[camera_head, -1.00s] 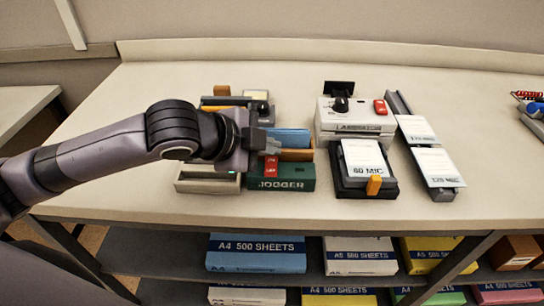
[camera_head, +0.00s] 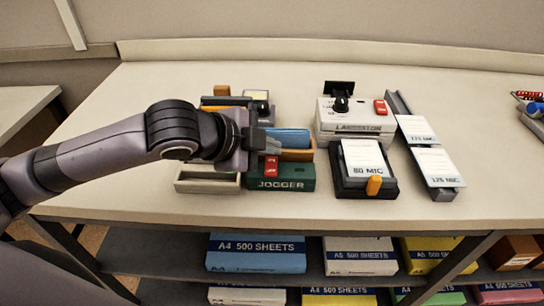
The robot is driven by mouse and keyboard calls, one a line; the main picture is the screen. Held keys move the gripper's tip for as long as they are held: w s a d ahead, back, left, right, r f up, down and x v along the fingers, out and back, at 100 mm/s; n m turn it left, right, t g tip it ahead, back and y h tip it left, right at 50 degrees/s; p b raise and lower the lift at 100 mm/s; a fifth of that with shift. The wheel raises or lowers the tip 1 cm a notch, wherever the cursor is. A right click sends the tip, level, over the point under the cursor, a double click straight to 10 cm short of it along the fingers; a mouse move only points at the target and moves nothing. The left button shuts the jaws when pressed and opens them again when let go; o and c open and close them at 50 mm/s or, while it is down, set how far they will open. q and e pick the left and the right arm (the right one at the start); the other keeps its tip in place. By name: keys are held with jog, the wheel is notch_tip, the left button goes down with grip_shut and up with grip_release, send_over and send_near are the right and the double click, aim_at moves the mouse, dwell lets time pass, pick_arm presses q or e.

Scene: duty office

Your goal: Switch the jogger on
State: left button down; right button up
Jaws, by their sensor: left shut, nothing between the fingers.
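The jogger (camera_head: 296,184) is a green box with its name in white on the front, near the front of the table. A red switch (camera_head: 270,168) sits at its left part. Blue sheets (camera_head: 290,137) stand in a wooden-coloured tray (camera_head: 300,155) behind the green front. My left gripper (camera_head: 274,147) is shut and empty, just above and behind the red switch. I cannot tell whether its fingertips touch the switch. My arm hides part of the area left of the jogger. My right gripper is not in view.
A white laminator (camera_head: 352,124) with a red switch and black knob stands to the right. A black tray with 80 MIC sheets (camera_head: 364,158) is before it. A rack (camera_head: 428,150) holds more pouches. A pale open tray (camera_head: 208,186) lies left of the jogger. Paper packs fill the shelf below.

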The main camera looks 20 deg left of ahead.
pick_arm(q)
jog(key=shift+f, duration=0.1)
jog(key=shift+f, duration=0.3)
